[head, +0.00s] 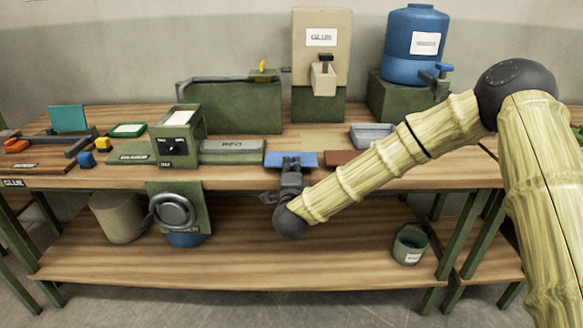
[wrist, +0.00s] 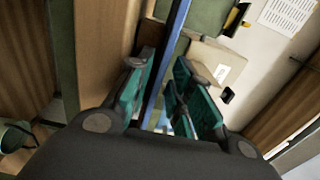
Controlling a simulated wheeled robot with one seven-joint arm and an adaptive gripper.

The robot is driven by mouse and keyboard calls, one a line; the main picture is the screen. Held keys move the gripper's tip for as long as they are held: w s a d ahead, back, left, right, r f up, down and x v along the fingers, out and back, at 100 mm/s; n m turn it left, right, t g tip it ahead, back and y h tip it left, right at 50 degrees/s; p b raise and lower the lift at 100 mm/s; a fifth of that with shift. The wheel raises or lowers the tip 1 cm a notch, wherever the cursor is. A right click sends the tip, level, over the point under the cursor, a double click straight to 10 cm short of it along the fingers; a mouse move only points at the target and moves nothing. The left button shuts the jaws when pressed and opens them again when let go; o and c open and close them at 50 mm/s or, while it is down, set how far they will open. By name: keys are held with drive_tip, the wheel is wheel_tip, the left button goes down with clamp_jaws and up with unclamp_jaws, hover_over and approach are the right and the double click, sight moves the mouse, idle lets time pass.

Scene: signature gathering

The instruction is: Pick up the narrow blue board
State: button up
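The narrow blue board (head: 273,159) is at the front part of the tabletop in the head view, partly hidden behind my gripper (head: 291,165). In the wrist view the board (wrist: 172,45) shows edge-on as a thin blue strip running down between the green finger pads. My gripper (wrist: 160,88) is open around it, with one finger on each side. A gap shows between the strip and the right finger; contact on the left side is hard to tell.
A grey-green box (head: 232,151) stands left of the board, and a flat reddish-brown board (head: 341,157) lies on its right. A grey tray (head: 372,135) sits farther right. A beige dispenser (head: 322,40) and a blue water tank (head: 416,45) stand behind.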

clamp_jaws()
drive_tip(key=shift+r+p, duration=0.65)
drive_tip(key=shift+r, duration=0.7)
drive_tip(key=shift+f, duration=0.1)
drive_tip(key=s+r+p, duration=0.1)
drive_tip(key=s+r, duration=0.1)
drive_tip(key=s, duration=0.5)
drive_tip(key=s+r, duration=0.3)
drive_tip(key=s, duration=0.4)
drive_tip(key=shift+p, duration=0.4)
